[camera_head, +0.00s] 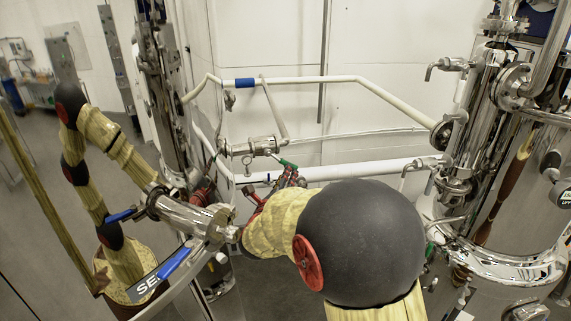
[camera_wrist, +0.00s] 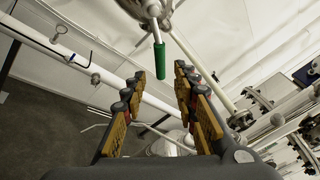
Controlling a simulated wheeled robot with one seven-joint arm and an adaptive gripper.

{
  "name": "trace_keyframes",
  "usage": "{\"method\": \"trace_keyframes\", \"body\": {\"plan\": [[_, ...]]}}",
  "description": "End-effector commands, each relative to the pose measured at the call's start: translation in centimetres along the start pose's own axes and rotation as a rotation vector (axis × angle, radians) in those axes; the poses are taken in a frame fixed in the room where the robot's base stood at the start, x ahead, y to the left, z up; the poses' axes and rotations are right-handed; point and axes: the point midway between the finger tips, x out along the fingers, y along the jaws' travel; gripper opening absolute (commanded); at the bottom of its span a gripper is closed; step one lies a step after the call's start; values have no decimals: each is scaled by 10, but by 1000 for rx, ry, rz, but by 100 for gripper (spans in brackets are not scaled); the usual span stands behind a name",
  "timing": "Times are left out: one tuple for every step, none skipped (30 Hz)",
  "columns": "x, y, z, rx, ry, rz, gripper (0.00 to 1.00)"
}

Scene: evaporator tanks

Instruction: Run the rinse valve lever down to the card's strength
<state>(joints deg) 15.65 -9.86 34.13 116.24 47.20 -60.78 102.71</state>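A green-gripped lever (camera_wrist: 159,58) on a metal stem hangs from a valve fitting at the top of the wrist view. In the head view its green end (camera_head: 287,163) shows small beside a steel valve body (camera_head: 254,147). My gripper (camera_wrist: 159,74) is open, with the green grip between or just beyond its fingertips; contact cannot be told. In the head view my gripper (camera_head: 278,186) is small, beneath the valve body and partly hidden behind my arm. I cannot make out a strength card in either view.
White pipes (camera_head: 310,79) run behind the valve, one with a blue band. A steel tank column (camera_head: 490,120) with fittings stands at the right. Another pipe (camera_wrist: 75,58) crosses the wrist view.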

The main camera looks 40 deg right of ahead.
Motion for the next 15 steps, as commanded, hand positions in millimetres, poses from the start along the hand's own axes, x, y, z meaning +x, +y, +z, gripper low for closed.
{"method": "trace_keyframes", "body": {"plan": [[7,0,-1,-1,2,-1,29],[12,0,-1,-1,3,-1,29],[18,0,-2,-1,3,-2,29],[23,0,-2,-1,3,-2,29],[28,0,-1,-2,2,-2,29],[34,0,-1,-1,2,-2,29],[39,0,-1,-2,3,-1,29],[43,0,-2,-2,3,-1,29],[49,0,-1,-2,2,-1,29],[52,0,-1,-2,2,-1,29],[56,0,-1,-2,2,-1,29],[60,0,-1,-2,2,0,29],[62,0,-1,-1,1,0,29],[64,0,0,-1,1,0,29],[67,0,0,-1,1,0,29]]}}
